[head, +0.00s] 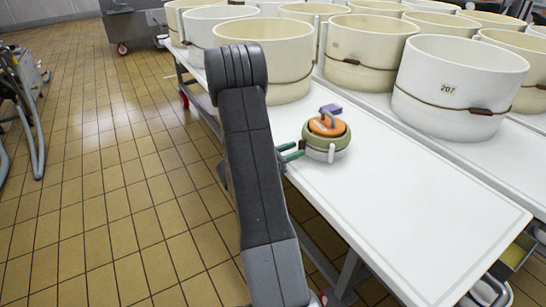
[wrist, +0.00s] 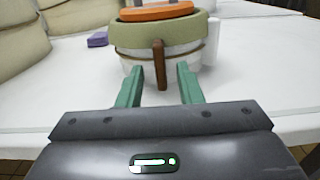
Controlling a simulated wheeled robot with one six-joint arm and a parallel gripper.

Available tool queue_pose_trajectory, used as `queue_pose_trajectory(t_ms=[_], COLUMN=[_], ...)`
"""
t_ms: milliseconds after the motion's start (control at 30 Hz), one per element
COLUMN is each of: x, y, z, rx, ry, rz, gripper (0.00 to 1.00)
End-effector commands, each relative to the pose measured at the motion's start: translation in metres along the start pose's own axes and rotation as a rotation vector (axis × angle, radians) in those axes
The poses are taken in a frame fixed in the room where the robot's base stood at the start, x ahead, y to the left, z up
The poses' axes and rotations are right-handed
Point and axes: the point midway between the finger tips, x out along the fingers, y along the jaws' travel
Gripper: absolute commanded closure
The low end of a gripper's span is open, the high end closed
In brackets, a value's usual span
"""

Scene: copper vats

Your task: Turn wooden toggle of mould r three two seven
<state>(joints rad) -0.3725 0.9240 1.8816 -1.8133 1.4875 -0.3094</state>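A small round mould (head: 313,152) stands on the white table, with a white body, an olive-green band and an orange piece on top. In the wrist view the mould (wrist: 190,50) is straight ahead, its top cut off by the frame. A brown upright wooden toggle (wrist: 159,62) is on its near side, over a thin brown strap. No number is readable on this mould. My gripper (head: 297,151) is at the table's left edge, beside the mould. In the wrist view my gripper (wrist: 160,72) has its two green fingers apart, one each side of the toggle's line; contact cannot be told.
Large cream and white moulds crowd the back, one marked 207 (head: 460,85). The white table (head: 420,225) is clear at the front right. Tiled floor (head: 110,190) is open on the left.

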Motion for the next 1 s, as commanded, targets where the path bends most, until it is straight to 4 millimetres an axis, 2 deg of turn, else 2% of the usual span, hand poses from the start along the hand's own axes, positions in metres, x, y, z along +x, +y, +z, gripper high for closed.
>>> queue_pose_trajectory(t_ms=[400, 600, 800, 1000], x=[-0.076, -0.106, -0.122, -0.126], y=[0.001, 0.000, 0.000, -0.001], z=[0.002, 0.001, 0.000, 0.000], rx=[-0.003, -0.003, -0.002, -0.002], ry=[0.000, 0.001, 0.001, 0.001], rz=[0.005, 0.004, 0.001, -0.001], gripper=[0.67, 0.67, 0.67, 0.67])
